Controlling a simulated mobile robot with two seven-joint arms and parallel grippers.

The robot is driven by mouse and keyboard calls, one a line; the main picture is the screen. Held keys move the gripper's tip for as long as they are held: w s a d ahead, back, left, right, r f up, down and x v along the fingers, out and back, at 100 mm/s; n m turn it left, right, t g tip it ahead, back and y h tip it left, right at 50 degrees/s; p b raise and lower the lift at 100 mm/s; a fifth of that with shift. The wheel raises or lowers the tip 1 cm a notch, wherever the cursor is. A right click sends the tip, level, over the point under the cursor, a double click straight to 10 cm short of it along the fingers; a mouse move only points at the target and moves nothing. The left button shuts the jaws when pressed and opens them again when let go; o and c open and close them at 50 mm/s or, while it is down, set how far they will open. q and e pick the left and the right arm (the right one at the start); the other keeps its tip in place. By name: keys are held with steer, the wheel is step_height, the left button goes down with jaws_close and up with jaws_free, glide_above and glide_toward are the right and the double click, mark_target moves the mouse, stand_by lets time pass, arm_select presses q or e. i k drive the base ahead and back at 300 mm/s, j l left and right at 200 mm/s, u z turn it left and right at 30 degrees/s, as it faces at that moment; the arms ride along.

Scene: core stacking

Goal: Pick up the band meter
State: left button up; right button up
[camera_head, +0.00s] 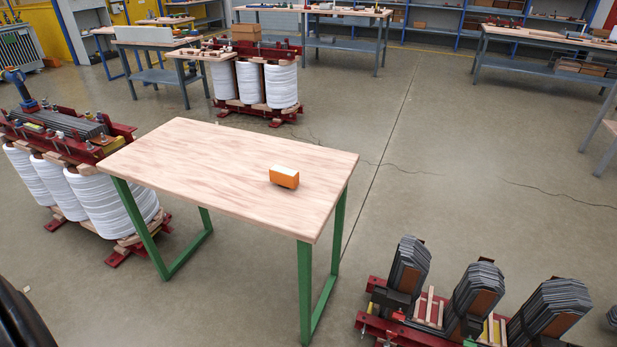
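A small orange box-shaped object with a white top, which looks like the band meter (284,178), sits on the right part of a wooden table (190,160) with green legs. It lies a little in from the table's right edge, with nothing touching it. Neither of my grippers shows in the head view. A dark curved shape cuts into the lower left corner; I cannot tell what it is.
A transformer core with white coils (80,190) stands close to the table's left side. Another coil set (265,85) stands behind it. Dark laminated cores on a red frame (470,300) stand at the front right. The floor (450,170) right of the table is clear.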

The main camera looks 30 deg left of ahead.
mark_target(287, 179)
steer(key=j+z, duration=0.45)
steer(key=k+j+z, duration=0.1)
steer(key=j+z, duration=0.35)
steer(key=k+j+z, duration=0.15)
steer(key=j+z, duration=0.35)
